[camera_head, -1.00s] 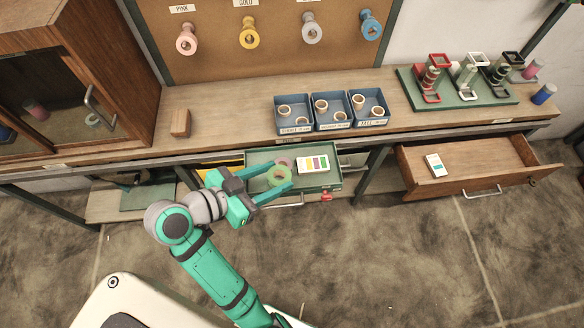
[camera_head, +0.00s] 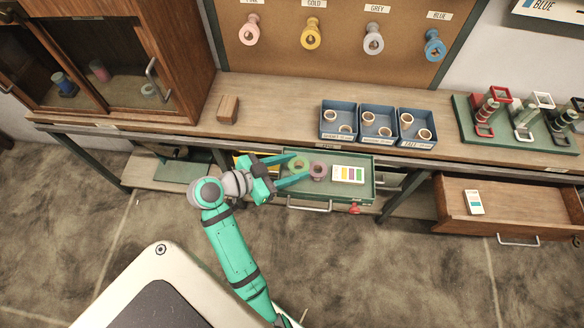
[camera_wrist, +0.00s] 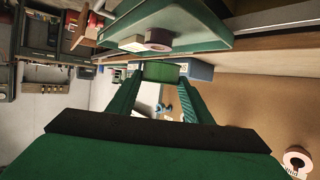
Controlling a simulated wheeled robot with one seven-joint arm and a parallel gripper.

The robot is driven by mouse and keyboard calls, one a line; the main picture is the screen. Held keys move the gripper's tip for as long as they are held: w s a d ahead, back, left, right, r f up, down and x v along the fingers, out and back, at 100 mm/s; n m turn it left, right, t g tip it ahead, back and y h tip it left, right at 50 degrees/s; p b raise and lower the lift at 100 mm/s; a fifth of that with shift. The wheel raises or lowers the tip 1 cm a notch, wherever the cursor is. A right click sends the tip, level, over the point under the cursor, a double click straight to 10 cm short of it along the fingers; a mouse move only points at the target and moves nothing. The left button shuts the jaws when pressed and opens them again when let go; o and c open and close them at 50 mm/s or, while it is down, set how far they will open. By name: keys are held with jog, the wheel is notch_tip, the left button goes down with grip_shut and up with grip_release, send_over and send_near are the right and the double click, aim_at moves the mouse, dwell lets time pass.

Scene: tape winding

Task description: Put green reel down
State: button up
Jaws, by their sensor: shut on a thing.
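The green reel (camera_head: 298,163) is between the fingertips of my gripper (camera_head: 292,171), over the left part of the open green drawer tray (camera_head: 363,190) in the head view. In the wrist view the reel (camera_wrist: 160,72) sits between both fingers. I cannot tell whether it touches the tray floor. A pink reel (camera_head: 318,171) lies in the tray just right of the green one, also seen in the wrist view (camera_wrist: 158,38). A card with coloured bars (camera_head: 348,174) lies right of the pink reel.
The wooden worktop (camera_head: 280,110) runs above the tray. It carries blue boxes (camera_head: 378,137) of rings, a wooden block (camera_head: 228,108) and a green winding rack (camera_head: 475,140). A wooden drawer (camera_head: 520,225) stands open at right. A glass-doored cabinet (camera_head: 175,60) is at left.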

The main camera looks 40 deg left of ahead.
aim_at(291, 164)
jog(key=f, duration=0.1)
jog(key=w+a+f, duration=0.2)
jog(key=shift+a+f, duration=0.1)
jog(key=shift+f, duration=0.15)
jog(key=shift+w+f, duration=0.1)
jog(key=shift+f, duration=1.55)
jog(key=o, duration=1.1)
jog(key=shift+f, duration=0.1)
jog(key=shift+a+r, duration=0.1)
jog(key=shift+r, duration=0.1)
jog(key=v, duration=1.2)
